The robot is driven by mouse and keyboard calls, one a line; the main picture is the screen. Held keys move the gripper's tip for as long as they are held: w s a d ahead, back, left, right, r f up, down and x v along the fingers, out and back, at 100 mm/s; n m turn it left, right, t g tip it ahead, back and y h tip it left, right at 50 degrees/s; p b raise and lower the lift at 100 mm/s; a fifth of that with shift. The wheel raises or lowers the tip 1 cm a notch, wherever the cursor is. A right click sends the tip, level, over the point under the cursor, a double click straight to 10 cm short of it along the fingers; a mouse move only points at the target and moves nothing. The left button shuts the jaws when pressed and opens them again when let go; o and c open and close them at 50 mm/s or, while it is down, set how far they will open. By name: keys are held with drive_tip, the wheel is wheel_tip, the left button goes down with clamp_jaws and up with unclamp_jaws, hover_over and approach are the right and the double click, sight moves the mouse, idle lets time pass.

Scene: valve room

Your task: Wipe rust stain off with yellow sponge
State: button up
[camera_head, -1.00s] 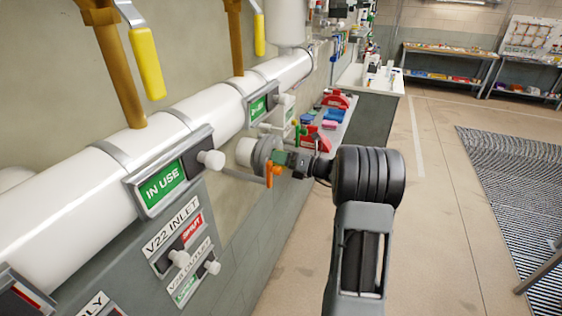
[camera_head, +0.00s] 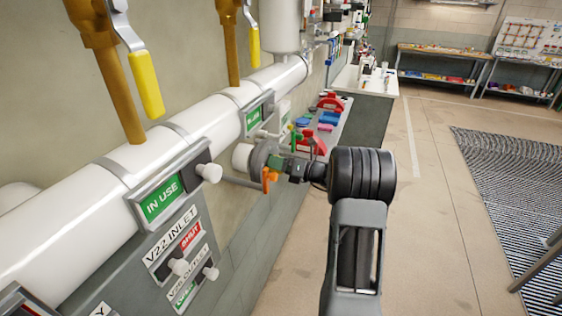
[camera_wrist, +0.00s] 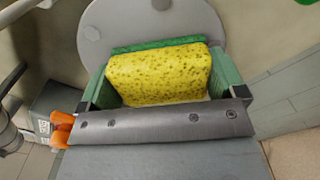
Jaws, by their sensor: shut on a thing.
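A yellow sponge (camera_wrist: 160,74) with a green backing fills the space between the green fingers of my gripper (camera_wrist: 165,85) in the wrist view. The gripper is shut on it. In the head view my gripper (camera_head: 272,160) is by the pipe wall, with the grey round disc and white cylinder beyond it. The grey disc (camera_wrist: 150,20) is right behind the sponge in the wrist view; I cannot tell if the sponge touches it. The sponge cannot be made out in the head view. No rust stain can be made out in either view.
A large white pipe (camera_head: 110,175) with an IN USE sign (camera_head: 162,198) runs along the left wall. Yellow-handled valves (camera_head: 147,85) hang above it. A ledge with blue and red items (camera_head: 325,125) lies beyond my gripper.

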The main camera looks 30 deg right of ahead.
sight(273, 171)
drive_tip(key=shift+s+a+p, duration=0.35)
drive_tip(key=shift+s+a, duration=1.3)
drive_tip(key=shift+a, duration=0.15)
drive_tip(key=shift+r, duration=0.2)
drive_tip(key=shift+r+p, duration=0.1)
drive_tip(key=shift+p, duration=0.3)
drive_tip(key=shift+w+d+p, duration=0.8)
drive_tip(key=shift+w+d, duration=1.8)
drive_tip(key=shift+d, duration=0.25)
drive_tip(key=shift+s+a+p, duration=0.3)
drive_tip(key=shift+s+a, duration=1.15)
drive_tip(key=shift+s+a, duration=1.15)
drive_tip(key=shift+a, duration=0.3)
